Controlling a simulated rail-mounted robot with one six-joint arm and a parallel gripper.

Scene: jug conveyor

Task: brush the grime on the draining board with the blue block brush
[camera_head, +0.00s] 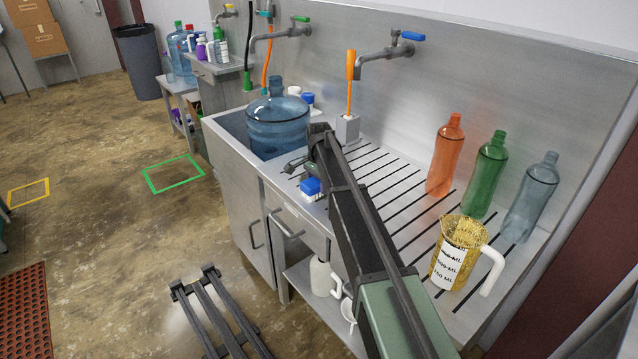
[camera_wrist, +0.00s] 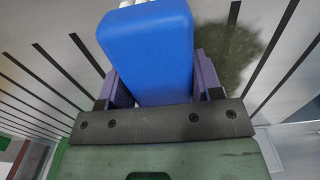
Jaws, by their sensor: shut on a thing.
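The blue block brush (camera_wrist: 150,50) is clamped between the two purple fingers of my gripper (camera_wrist: 160,82). A pale part shows at its far end. In the head view the blue block brush (camera_head: 311,187) shows at the front edge of the draining board (camera_head: 392,192), with its white part downward. My gripper (camera_head: 298,167) is partly hidden there by my arm. A dark, blurry grime patch (camera_wrist: 229,52) lies on the board to the right of the brush in the wrist view.
A large blue jug (camera_head: 277,122) sits in the sink left of the board. Orange (camera_head: 445,158), green (camera_head: 485,178) and grey-blue bottles (camera_head: 531,200) stand along the back right. A measuring jug (camera_head: 457,255) stands at front right. An orange-handled brush (camera_head: 350,75) stands in a holder (camera_head: 347,128).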

